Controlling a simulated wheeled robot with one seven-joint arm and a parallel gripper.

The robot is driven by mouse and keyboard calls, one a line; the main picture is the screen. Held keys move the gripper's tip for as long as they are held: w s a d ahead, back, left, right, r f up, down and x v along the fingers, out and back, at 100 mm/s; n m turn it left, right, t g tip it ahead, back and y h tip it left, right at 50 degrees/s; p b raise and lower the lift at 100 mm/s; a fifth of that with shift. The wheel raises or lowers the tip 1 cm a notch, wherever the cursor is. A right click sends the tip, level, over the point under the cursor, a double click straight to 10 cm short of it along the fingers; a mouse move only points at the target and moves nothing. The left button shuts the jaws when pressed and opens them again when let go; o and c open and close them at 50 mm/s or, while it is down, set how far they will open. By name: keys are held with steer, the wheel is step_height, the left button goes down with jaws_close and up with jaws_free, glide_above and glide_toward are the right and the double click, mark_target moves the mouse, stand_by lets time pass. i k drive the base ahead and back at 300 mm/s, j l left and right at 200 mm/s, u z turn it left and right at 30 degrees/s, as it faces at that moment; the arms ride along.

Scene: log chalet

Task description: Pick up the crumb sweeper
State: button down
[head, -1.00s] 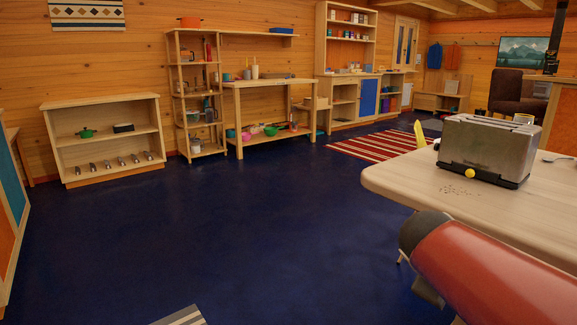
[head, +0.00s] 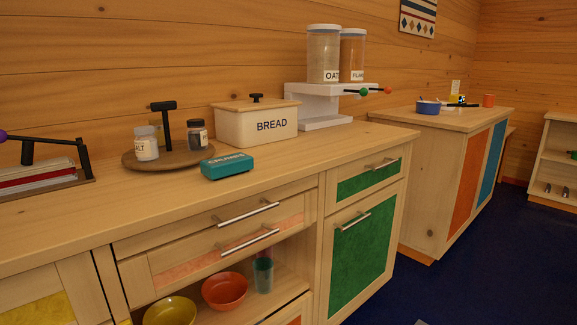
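A small teal box-shaped item with lettering on its top, apparently the crumb sweeper (head: 228,166), lies on the wooden counter (head: 330,150) in the head view. It sits near the counter's front edge, just right of a round wooden tray (head: 135,160) and in front of the bread box (head: 257,124). Its lettering is too small to read surely. Nothing covers it. My gripper is not in view.
The tray bears a salt jar (head: 147,144) and a dark-filled jar (head: 197,134). A white dispenser stand (head: 320,106) is farther right. Drawer handles (head: 248,212) stick out below the counter. Blue floor (head: 440,280) is clear at right.

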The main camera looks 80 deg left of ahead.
mark_target(227, 165)
steer(key=u, duration=3.25)
steer(key=z, duration=3.65)
steer(key=u, duration=3.65)
